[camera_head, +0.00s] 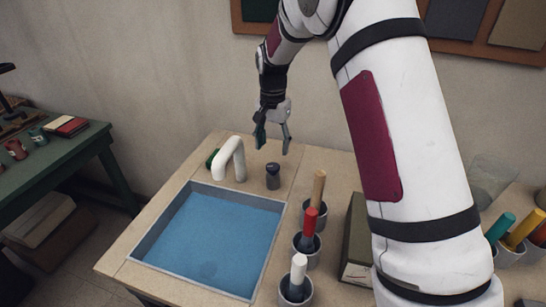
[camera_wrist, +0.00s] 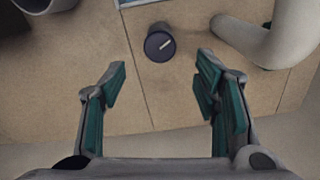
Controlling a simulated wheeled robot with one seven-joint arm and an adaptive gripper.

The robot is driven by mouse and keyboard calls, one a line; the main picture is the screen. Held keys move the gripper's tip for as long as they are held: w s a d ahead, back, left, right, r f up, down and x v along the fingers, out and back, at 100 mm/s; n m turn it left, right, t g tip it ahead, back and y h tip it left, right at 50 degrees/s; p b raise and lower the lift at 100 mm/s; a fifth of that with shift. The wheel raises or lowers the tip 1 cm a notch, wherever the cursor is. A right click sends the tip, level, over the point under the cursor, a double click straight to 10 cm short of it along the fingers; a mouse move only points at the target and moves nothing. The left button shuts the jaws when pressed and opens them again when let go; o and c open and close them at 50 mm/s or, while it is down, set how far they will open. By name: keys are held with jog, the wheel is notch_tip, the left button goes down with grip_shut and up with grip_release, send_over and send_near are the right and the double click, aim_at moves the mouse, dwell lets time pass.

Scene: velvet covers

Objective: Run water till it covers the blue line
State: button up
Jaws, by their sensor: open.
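A sink basin (camera_head: 151,240) is set into the tan counter, with a blue surface inside and a faint dark round spot near its front. I cannot make out a separate blue line. A white curved faucet (camera_head: 231,156) stands at the basin's back edge, and part of it shows in the wrist view (camera_wrist: 268,38). A dark round knob (camera_head: 272,178) stands right of the faucet; in the wrist view the knob (camera_wrist: 160,43) has a white pointer mark. My gripper (camera_head: 273,144) is open and empty above and behind the knob, which lies just beyond the fingertips (camera_wrist: 161,72).
Several grey cups with colored-handled tools (camera_head: 307,243) stand right of the basin, beside a dark green box (camera_head: 356,240). More cups with colored sticks (camera_head: 520,235) are at the far right. A green table (camera_head: 70,152) stands at left. The counter around the knob is clear.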

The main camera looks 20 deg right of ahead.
notch_tip(320, 180, up, 4)
jog(key=shift+f, duration=0.1)
dwell(0.4)
jog(key=s+r+n+t, duration=0.2)
jog(key=s+r+n, duration=0.2)
jog(key=s+r, duration=1.1)
jog(key=s+f+n+t, duration=0.1)
jog(key=s+n+t, duration=0.2)
jog(key=s, duration=1.8)
jog(key=shift+n, duration=0.9)
